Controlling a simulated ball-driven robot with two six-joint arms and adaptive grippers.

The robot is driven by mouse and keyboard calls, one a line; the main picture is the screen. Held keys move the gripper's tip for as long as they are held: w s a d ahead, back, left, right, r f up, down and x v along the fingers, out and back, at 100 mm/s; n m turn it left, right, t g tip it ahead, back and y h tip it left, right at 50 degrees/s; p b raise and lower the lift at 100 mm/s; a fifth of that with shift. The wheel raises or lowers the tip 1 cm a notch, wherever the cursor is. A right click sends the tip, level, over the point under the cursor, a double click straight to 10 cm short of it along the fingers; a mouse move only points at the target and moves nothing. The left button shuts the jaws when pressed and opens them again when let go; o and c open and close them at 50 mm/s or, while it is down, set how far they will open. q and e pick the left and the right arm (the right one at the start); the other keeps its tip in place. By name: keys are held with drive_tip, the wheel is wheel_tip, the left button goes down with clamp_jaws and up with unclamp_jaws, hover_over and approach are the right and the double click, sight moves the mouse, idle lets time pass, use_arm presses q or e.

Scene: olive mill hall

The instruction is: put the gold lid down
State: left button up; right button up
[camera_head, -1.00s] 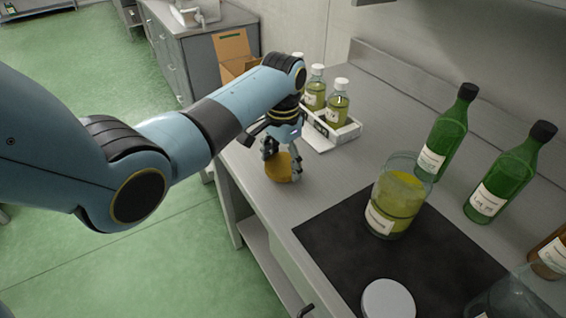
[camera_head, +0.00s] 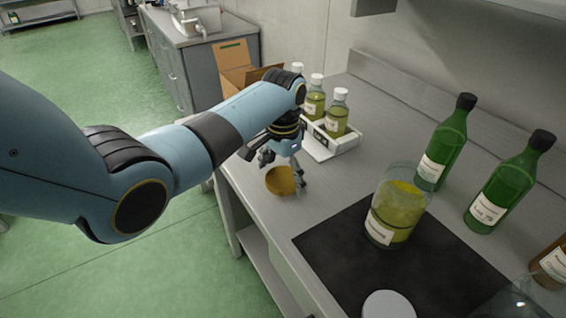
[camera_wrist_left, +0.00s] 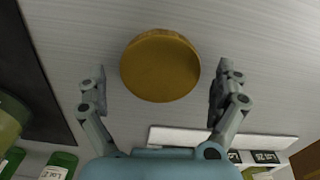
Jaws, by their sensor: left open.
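The gold lid (camera_head: 281,181) lies flat on the grey bench top (camera_head: 262,211), near its left edge. It also shows in the left wrist view (camera_wrist_left: 160,66) as a round gold disc, fully in sight. My left gripper (camera_head: 280,170) is just above the lid with its fingers spread. In the left wrist view its two fingers (camera_wrist_left: 160,85) stand apart on either side of the lid, and neither touches it. My right gripper is in no view.
A white tray (camera_head: 349,142) with small oil bottles stands behind the gripper. A jar of yellow-green oil (camera_head: 394,214) stands on a black mat (camera_head: 345,262). A white lid (camera_head: 388,304) lies at the mat's front. Green bottles (camera_head: 503,186) stand at right.

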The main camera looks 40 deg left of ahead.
sight(283, 178)
use_arm(q)
wheel_tip(283, 178, up, 12)
idle(0.4)
drive_tip(key=shift+f, duration=0.1)
